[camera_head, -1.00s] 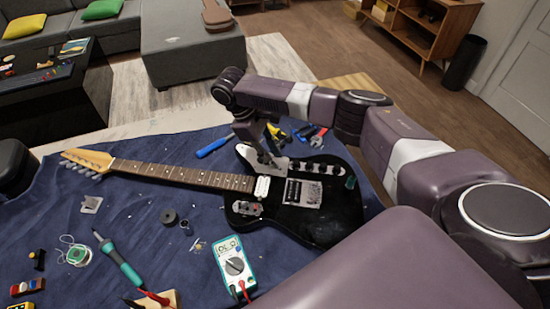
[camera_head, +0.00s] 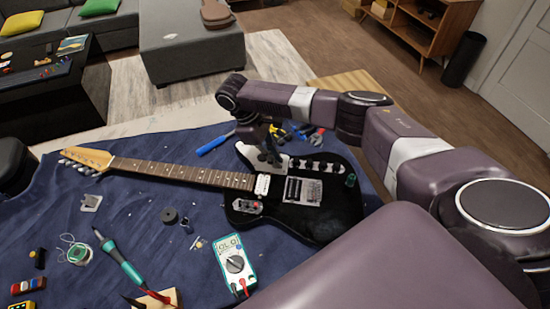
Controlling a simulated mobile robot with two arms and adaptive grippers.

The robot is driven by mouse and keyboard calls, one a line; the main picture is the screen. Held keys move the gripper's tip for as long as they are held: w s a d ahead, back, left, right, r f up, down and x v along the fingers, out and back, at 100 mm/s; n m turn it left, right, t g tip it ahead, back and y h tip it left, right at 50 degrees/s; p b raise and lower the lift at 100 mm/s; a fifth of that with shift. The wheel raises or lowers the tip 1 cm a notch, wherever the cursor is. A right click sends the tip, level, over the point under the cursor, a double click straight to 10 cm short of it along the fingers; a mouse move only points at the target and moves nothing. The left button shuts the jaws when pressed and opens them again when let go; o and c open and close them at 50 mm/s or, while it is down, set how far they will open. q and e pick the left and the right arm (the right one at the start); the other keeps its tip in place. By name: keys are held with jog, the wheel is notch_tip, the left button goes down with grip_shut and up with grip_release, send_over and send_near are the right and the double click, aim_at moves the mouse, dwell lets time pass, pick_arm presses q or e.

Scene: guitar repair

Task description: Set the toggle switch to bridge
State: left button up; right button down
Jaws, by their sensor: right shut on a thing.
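A black electric guitar (camera_head: 330,218) lies on a blue cloth, its neck pointing left. What looks like the toggle switch (camera_head: 247,207), a small metal plate with a reddish tip, is on the near horn; its lever position is too small to tell. My right gripper (camera_head: 268,156) is at the far horn, over the white pickguard, apart from that plate. It is shut, apparently on the guitar's body; the fingertips and exact contact are hard to make out. My left gripper is out of view.
A multimeter (camera_head: 235,262) lies just in front of the guitar. A soldering iron (camera_head: 120,258), a solder spool (camera_head: 79,254) and a dark roll (camera_head: 169,215) are on the cloth (camera_head: 140,225). A blue-handled screwdriver (camera_head: 215,145) and pliers (camera_head: 300,131) lie behind the guitar.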

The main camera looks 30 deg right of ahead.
aim_at(285, 167)
jog(key=shift+r+p, duration=0.25)
jog(key=shift+p, duration=0.35)
jog(key=t+y+p, duration=0.1)
jog(key=p, duration=0.2)
jog(key=s+d+t+y+p, duration=0.1)
jog(key=p, duration=0.2)
jog(key=shift+r+y+p, duration=0.3)
jog(key=shift+y, duration=0.1)
jog(key=shift+s+d+f+t+y+p, duration=0.2)
jog(key=shift+d+t+y+p, duration=0.1)
jog(key=shift+t+y+p, duration=0.4)
jog(key=shift+d+f+t, duration=0.1)
jog(key=shift+t, duration=0.3)
jog(key=shift+s+d+f+t+y, duration=0.15)
jog(key=shift+t+y, duration=0.25)
jog(key=shift+y, duration=0.3)
jog(key=shift+d+t+y+b, duration=0.15)
jog(key=shift+t+y+b, duration=0.45)
jog(key=shift+t+y, duration=0.1)
